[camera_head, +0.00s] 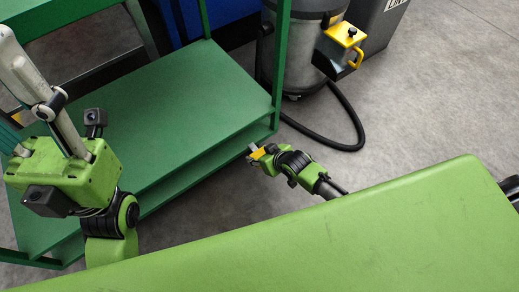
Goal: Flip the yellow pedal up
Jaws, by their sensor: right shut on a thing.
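My right gripper (256,151) is in the middle of the head view, low beside the corner of the green shelf unit. It is shut on a small yellow piece (258,154), which shows at the fingertips. The piece looks like the yellow pedal, but most of it is hidden and its tilt is too small to tell. No fingertips of my left gripper can be made out; only light green and black parts of mine show at the left.
A green shelf unit (190,105) stands at the left and centre. A grey drum-shaped machine (300,58) with a black hose (352,125) stands behind. A box with a yellow top and handle (346,34) is beside it. Grey floor (430,110) is open at the right.

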